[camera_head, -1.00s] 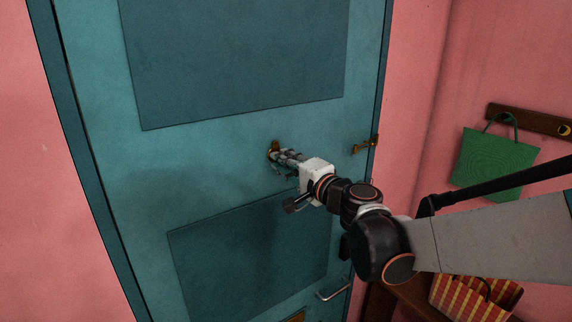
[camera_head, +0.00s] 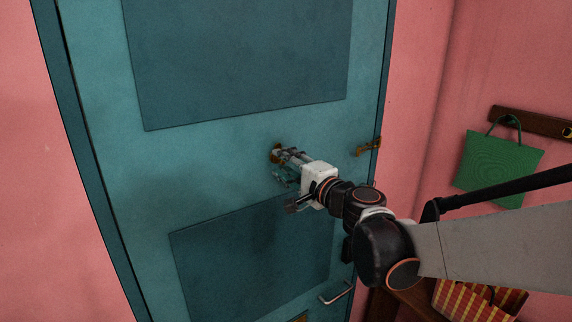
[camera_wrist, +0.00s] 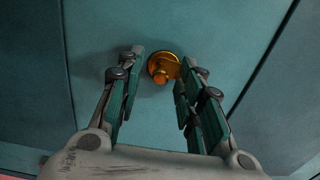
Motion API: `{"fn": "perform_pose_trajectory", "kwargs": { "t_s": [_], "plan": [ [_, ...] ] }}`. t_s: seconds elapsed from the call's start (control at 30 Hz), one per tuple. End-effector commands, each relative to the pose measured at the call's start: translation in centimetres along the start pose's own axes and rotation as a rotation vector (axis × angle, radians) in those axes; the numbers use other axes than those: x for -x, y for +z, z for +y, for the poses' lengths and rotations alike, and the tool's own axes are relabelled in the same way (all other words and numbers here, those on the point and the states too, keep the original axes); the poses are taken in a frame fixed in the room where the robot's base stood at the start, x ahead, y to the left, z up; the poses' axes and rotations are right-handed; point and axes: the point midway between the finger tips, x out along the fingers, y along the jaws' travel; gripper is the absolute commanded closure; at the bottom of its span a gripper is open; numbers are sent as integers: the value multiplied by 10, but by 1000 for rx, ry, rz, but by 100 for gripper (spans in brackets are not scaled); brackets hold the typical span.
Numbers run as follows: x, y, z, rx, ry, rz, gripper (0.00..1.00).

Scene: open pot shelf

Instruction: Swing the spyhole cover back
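The brass spyhole (camera_wrist: 161,64) is on the teal door, between the tips of my gripper's fingers in the wrist view. A small brass piece, seemingly its cover (camera_wrist: 165,74), reaches toward the lower right of the round plate, beside the right finger. I cannot tell whether they touch. My gripper (camera_wrist: 161,58) is open, its fingers apart with nothing clasped. In the head view, the brass spyhole (camera_head: 277,147) shows just above the fingertips of my gripper (camera_head: 279,157); the fingers hide most of it.
The teal door (camera_head: 220,120) has recessed panels, a brass latch (camera_head: 368,146) at its right edge and a metal handle (camera_head: 337,293) lower down. A green bag (camera_head: 498,165) hangs on the pink wall at right, above a striped basket (camera_head: 470,300).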

Motion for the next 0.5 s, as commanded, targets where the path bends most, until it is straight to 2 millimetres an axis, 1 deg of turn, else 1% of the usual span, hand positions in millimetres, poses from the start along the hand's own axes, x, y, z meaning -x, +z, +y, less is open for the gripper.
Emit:
{"fn": "perform_pose_trajectory", "kwargs": {
  "t_s": [0.17, 0.3, 0.5],
  "plan": [
    [26, -1, 0, 0, 0, 3, 66],
    [55, -1, 0, 0, 0, 4, 66],
    [91, 0, 1, 0, 0, 3, 66]
  ]
}}
